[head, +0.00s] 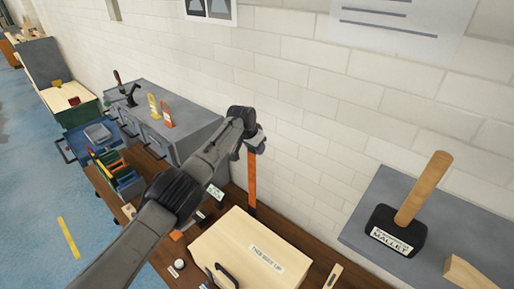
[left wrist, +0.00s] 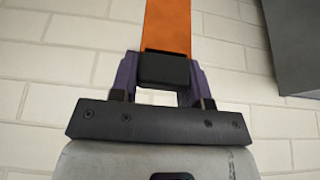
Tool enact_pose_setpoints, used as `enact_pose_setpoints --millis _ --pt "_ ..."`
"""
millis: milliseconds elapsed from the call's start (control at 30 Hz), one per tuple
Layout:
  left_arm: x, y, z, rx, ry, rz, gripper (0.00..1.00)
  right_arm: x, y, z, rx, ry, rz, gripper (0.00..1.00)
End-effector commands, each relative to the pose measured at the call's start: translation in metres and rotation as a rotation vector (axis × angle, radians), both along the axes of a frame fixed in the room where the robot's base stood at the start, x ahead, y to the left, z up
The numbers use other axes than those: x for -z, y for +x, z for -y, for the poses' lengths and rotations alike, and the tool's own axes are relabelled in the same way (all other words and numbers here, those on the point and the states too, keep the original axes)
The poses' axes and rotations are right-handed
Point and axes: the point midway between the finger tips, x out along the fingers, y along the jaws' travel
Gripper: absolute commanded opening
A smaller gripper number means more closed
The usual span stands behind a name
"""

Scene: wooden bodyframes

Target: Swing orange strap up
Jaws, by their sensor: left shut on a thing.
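The orange strap (head: 251,180) hangs down in front of the white brick wall, its lower end behind the pale wooden box. My left gripper (head: 256,145) is at the strap's upper end, raised above the bench. In the left wrist view the gripper (left wrist: 165,70) is shut on the strap (left wrist: 167,25), with a dark block between its fingers. The strap runs straight out from the fingers to the frame's top edge. My right gripper is not in view.
The wooden box (head: 231,248) with a printed label stands on the brown bench. A mallet (head: 398,230) stands on a grey surface at right. A grey cabinet (head: 190,130) with orange and yellow pieces is at left. Books (head: 122,174) and small items lie on the bench.

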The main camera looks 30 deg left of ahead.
Motion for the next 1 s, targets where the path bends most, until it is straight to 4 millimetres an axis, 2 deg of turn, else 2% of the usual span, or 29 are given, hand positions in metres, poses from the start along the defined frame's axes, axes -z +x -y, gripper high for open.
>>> enact_pose_setpoints --millis 33,267,300,533,1000 --pt "0.011 -0.003 -0.002 -0.003 0.004 -0.016 0.00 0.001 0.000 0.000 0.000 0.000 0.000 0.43" --pt "0.011 -0.003 -0.003 -0.004 0.004 -0.016 0.00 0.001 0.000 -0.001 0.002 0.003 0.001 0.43" --pt "0.011 -0.003 -0.003 -0.004 0.004 -0.016 0.44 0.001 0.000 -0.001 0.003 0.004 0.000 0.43" --pt "0.007 -0.002 -0.002 -0.003 0.001 -0.010 0.66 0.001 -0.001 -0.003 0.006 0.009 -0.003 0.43" --pt "-0.004 -0.004 -0.002 -0.001 -0.001 -0.004 0.68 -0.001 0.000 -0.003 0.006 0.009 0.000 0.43"
